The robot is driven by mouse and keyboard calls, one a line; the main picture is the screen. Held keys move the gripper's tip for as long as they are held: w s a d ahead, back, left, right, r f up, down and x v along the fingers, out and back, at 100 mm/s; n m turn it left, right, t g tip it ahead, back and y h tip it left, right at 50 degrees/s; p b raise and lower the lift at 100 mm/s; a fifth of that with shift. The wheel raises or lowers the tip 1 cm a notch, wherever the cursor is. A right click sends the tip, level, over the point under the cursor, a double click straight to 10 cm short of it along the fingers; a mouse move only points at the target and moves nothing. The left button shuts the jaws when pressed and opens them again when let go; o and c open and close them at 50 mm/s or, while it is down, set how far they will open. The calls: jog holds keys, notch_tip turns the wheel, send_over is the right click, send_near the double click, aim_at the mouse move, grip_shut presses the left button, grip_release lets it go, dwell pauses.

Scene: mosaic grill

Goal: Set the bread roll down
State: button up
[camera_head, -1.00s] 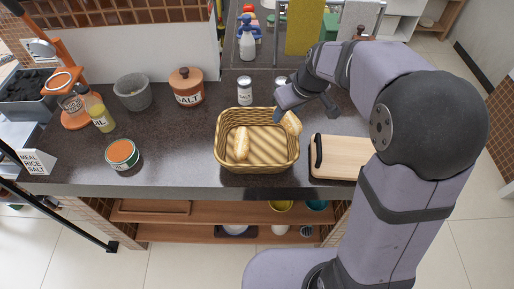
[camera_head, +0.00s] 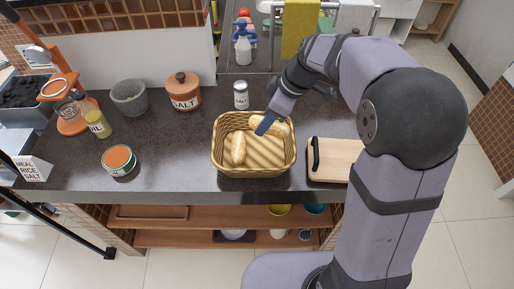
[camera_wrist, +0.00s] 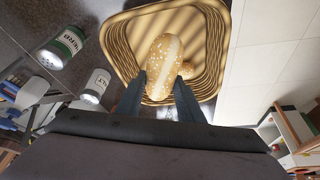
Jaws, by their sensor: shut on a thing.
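A seeded bread roll (camera_wrist: 164,62) is between the two fingers of my gripper (camera_wrist: 161,86) in the wrist view. In the head view the held roll (camera_head: 280,124) is at the back right inside of a wicker basket (camera_head: 253,172), partly hidden by my gripper (camera_head: 266,126). Whether the held roll touches the basket floor I cannot tell. A second bread roll (camera_head: 238,149) lies in the left part of the basket. It shows only in part behind the held roll in the wrist view (camera_wrist: 185,69).
A cutting board (camera_head: 338,163) with a dark handle lies right of the basket. A salt shaker (camera_head: 241,96) stands behind the basket. A salt jar (camera_head: 183,95), grey mortar (camera_head: 130,97) and orange-topped can (camera_head: 118,160) stand to the left.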

aim_at(280, 125)
jog(key=shift+f+p, duration=0.95)
jog(key=shift+f, duration=3.9)
jog(key=shift+f, duration=0.15)
jog(key=o, duration=1.1)
jog(key=shift+c, duration=0.2)
jog(key=shift+r, duration=0.25)
jog(key=b+v, duration=0.2)
jog(key=v, duration=1)
jog(key=s+d+f+m+h, duration=0.1)
jog(key=s+d+f+m, duration=0.1)
jog(key=s, duration=0.4)
jog(key=s+d+f+m+g+h, duration=0.1)
jog(key=s+d+f+m, duration=0.2)
jog(key=s+m, duration=0.3)
jog(key=s+d+f+m+h, duration=0.2)
jog(key=s+f+m, duration=0.3)
jog(key=s, duration=0.1)
jog(key=shift+s+d+m+g, duration=0.2)
jog(key=shift+s+m+g, duration=0.1)
jog(key=shift+m+g, duration=0.1)
